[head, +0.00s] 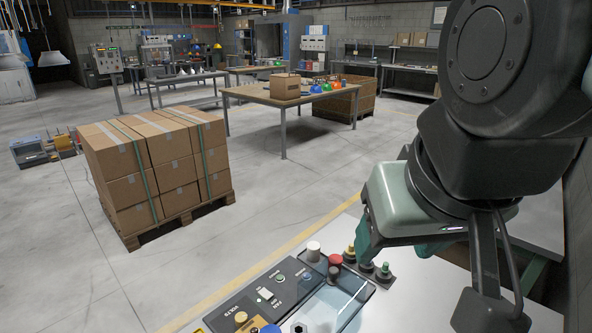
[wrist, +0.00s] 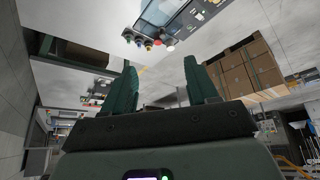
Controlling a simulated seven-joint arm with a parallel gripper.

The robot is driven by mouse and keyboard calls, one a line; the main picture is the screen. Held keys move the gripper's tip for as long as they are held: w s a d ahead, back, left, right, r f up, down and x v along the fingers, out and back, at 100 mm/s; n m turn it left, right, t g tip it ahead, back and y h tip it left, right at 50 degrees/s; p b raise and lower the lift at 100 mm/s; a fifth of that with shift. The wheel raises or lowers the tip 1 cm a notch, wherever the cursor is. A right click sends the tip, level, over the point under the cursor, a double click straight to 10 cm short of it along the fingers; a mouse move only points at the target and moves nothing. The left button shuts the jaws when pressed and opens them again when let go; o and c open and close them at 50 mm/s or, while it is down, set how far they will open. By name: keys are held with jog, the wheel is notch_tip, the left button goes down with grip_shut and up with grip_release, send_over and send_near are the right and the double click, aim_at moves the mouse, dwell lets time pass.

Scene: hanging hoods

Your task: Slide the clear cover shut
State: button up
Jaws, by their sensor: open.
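The clear cover (head: 350,300) is a bluish see-through pane with a dark edge at the right part of the control panel (head: 222,318) in the head view. The panel's switches and knobs to its left show uncovered. The cover also shows at the top of the wrist view (wrist: 160,12). My gripper (head: 400,250) has teal fingers and hangs behind and to the right of the cover, apart from it. In the wrist view my gripper (wrist: 160,85) is open, with nothing held between its fingers. The cover's near end is cut off by the head view's lower edge.
A red knob (head: 335,260) and a white knob (head: 313,249) stand at the cover's far end. Several small coloured pegs (head: 366,262) stand in a row beside them, close to my gripper. Stacked cartons (head: 150,165) on a pallet are on the floor beyond.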

jog(key=shift+g, duration=0.8)
jog(key=w, duration=0.5)
jog(key=w+f, duration=0.1)
jog(key=w, duration=0.2)
jog(key=shift+w+a, duration=0.1)
jog(key=shift+w, duration=0.25)
jog(key=shift+c, duration=0.2)
jog(key=g, duration=0.4)
send_over(333, 270)
notch_tip(333, 270, down, 20)
jog(key=r, duration=0.1)
notch_tip(333, 270, down, 12)
jog(key=shift+r, duration=0.1)
jog(key=shift+c, duration=0.5)
grip_shut()
